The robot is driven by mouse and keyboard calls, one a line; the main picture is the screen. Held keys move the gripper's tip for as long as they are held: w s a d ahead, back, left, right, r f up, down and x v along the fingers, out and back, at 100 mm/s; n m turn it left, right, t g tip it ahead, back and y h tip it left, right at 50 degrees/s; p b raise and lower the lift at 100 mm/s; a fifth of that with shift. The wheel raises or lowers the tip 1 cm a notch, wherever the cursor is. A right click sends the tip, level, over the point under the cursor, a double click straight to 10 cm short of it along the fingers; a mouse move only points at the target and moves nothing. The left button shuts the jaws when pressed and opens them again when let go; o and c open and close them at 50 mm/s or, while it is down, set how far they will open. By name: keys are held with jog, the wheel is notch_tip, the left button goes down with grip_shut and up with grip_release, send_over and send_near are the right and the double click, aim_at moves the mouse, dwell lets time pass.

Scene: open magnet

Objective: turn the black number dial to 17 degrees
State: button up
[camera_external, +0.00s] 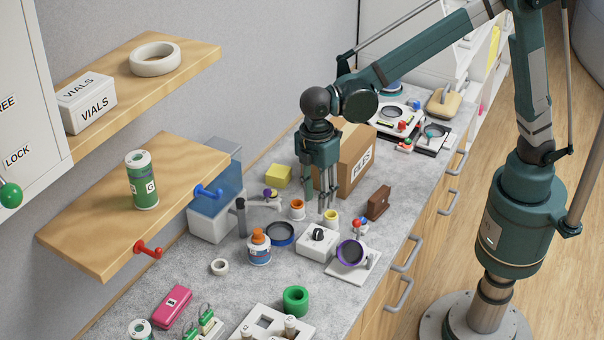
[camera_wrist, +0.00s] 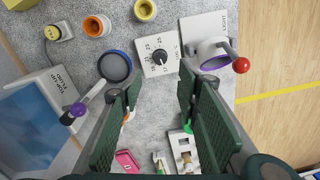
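The black dial (camera_external: 319,234) sits on top of a white box (camera_external: 316,246) on the grey counter. In the wrist view the dial (camera_wrist: 158,57) is a dark knob ringed by small numbers on the white face (camera_wrist: 150,70). The numbers are too small to read surely, and I cannot tell the exact setting. My gripper (camera_external: 327,209) points down above and slightly behind the dial box in the external view, apart from it. In the wrist view my gripper (camera_wrist: 160,85) has its two green fingers spread wide, with nothing between them.
A blue-rimmed dark ring (camera_external: 280,233), orange cup (camera_external: 297,209) and yellow cup (camera_external: 331,217) are close by. A cardboard box (camera_external: 357,160) stands behind.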

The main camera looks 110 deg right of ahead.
aim_at(318, 231)
jog(key=shift+w+f+p, duration=0.1)
jog(key=shift+p, duration=0.5)
notch_tip(318, 231, down, 4)
jog(key=m+p, duration=0.6)
jog(key=p, duration=0.2)
jog(key=shift+f, duration=0.1)
jog(key=shift+f, duration=0.15)
jog(key=shift+a+f+p, duration=0.2)
jog(key=shift+f+p, duration=0.25)
jog(key=shift+f, duration=3.3)
jog(key=c, duration=0.9)
